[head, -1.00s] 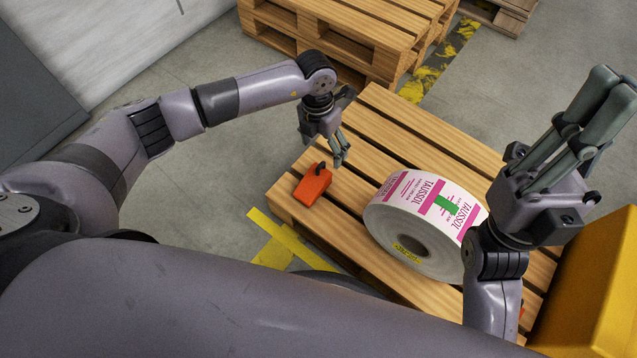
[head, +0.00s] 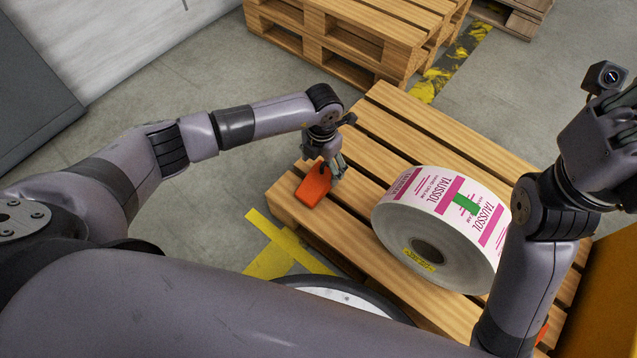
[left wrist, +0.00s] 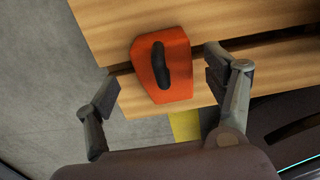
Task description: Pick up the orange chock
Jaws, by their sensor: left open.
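The orange chock (head: 313,187) lies on the near left corner of the wooden pallet. In the left wrist view the chock (left wrist: 178,80) shows a black handle on top. My left gripper (head: 336,176) is low at the chock's right side in the head view. In the left wrist view my left gripper (left wrist: 162,70) is open, one finger on each side of the chock, with gaps to both. It holds nothing. My right gripper (head: 608,140) is at the right edge, cut off by the frame, and its fingers do not show.
A large white and pink label roll (head: 440,225) lies on the pallet (head: 420,130), right of the chock. Stacked pallets (head: 350,40) stand behind. Yellow tape (head: 270,258) marks the floor. A yellow object (head: 590,285) stands at right.

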